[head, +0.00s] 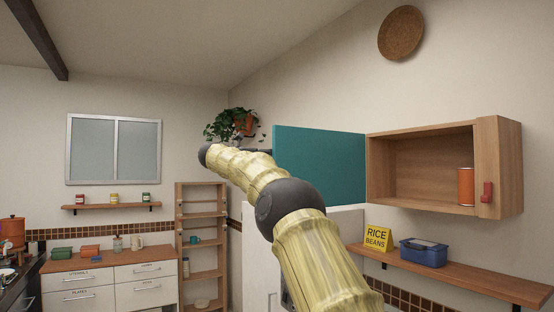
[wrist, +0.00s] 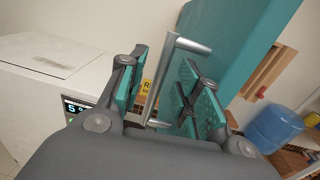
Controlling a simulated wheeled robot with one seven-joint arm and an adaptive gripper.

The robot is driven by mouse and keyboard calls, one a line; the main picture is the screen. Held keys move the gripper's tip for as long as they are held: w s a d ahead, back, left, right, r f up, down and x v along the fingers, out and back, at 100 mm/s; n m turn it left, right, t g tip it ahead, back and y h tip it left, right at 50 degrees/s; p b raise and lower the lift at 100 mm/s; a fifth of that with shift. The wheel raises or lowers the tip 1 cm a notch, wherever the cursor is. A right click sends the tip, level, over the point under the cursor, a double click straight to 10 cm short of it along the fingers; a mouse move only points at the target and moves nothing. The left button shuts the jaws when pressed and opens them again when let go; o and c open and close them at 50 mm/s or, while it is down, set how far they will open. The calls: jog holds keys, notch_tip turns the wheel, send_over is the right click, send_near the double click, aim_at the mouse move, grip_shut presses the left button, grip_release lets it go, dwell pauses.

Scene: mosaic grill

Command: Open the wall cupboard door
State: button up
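The wall cupboard (head: 508,165) is a wooden box at the right of the head view. Its teal door (head: 320,165) stands swung out to the left, leaving the inside in view. In the wrist view the teal door (wrist: 235,45) rises at the upper right, with a metal bar handle (wrist: 176,60) on it. My gripper (wrist: 164,75) is open, with its teal-padded fingers on either side of the handle. A gap shows between the left finger and the bar; contact on the right side is unclear. In the head view my arm mostly hides the gripper.
An orange can (head: 466,186) stands inside the cupboard, near a red fitting (head: 487,192) on its right front. Below, a wall shelf (head: 480,281) holds a yellow sign (head: 377,239) and a blue box (head: 423,252). A white appliance (wrist: 50,85) is at the wrist view's left.

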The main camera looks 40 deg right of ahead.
jog(key=a, duration=0.9)
